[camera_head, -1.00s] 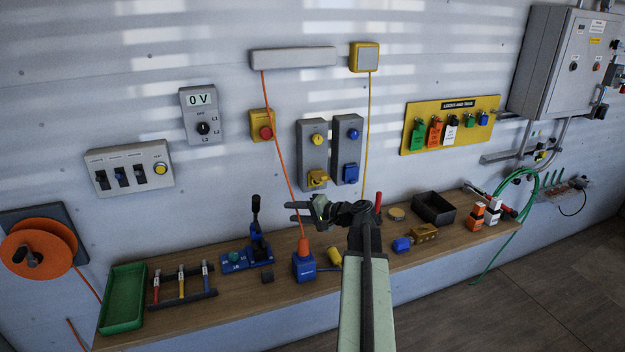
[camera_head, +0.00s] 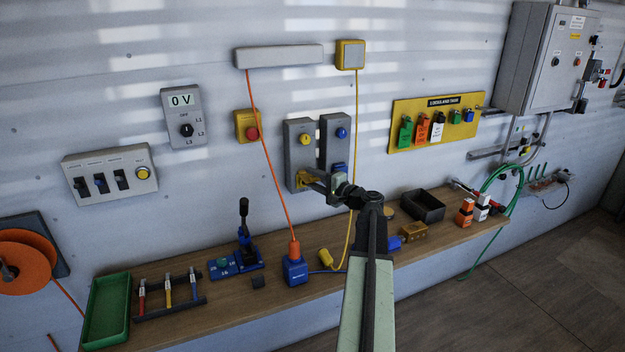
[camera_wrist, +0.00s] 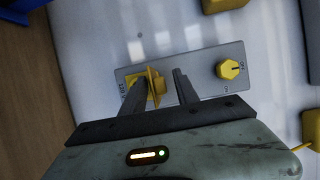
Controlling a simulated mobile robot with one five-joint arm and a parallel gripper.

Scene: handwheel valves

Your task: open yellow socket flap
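The yellow socket flap (camera_head: 303,178) is low on the left grey wall box (camera_head: 294,158). In the wrist view the flap (camera_wrist: 157,86) stands out from the box face beside a yellow square part (camera_wrist: 134,77). My gripper (camera_wrist: 159,76) is open, with a clear gap between its two dark fingers. The left finger overlaps the flap in the picture, and the right finger is over bare grey face. In the head view my gripper (camera_head: 313,180) is right at the flap and partly covers it. I cannot tell whether a finger touches it.
A yellow knob (camera_wrist: 231,69) sits on the same box. A second grey box (camera_head: 337,143) with a blue knob and blue socket is close on the right. An orange cable (camera_head: 267,150) and a yellow cable (camera_head: 356,120) hang nearby. The bench (camera_head: 210,300) below holds several items.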

